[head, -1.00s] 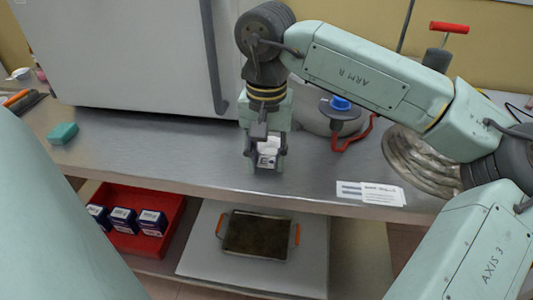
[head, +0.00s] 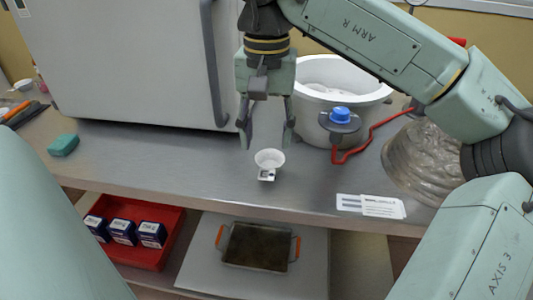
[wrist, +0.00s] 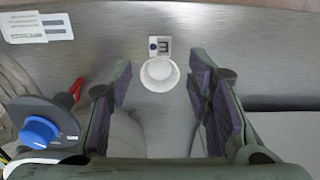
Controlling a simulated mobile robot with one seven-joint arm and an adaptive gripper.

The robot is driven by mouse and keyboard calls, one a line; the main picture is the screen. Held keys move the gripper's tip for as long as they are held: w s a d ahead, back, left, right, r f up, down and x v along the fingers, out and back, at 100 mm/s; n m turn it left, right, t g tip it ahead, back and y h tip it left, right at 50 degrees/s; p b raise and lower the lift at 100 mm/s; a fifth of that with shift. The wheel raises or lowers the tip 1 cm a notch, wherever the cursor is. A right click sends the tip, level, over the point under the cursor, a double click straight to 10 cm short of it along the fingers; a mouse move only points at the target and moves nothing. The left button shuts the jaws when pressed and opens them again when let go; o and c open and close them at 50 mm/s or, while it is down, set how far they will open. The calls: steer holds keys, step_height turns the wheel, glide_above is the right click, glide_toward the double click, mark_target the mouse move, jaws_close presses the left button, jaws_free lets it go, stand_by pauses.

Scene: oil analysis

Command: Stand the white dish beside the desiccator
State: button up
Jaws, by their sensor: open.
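In the wrist view the dish (wrist: 159,74) lies between my fingers in the picture, touching neither. My gripper (head: 266,138) is open and empty, above and behind the dish in the head view; its fingers also show in the wrist view (wrist: 162,75). A large white round vessel (head: 320,72), which looks like the desiccator, stands behind and right of the dish, apart from it. A grey disc with a blue knob (head: 340,118) is at its front.
A grey cabinet (head: 130,60) stands at the back left. A white card (head: 371,206) lies near the front edge. A green block (head: 63,145) is at left.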

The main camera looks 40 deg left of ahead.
steer(key=shift+r, duration=1.65)
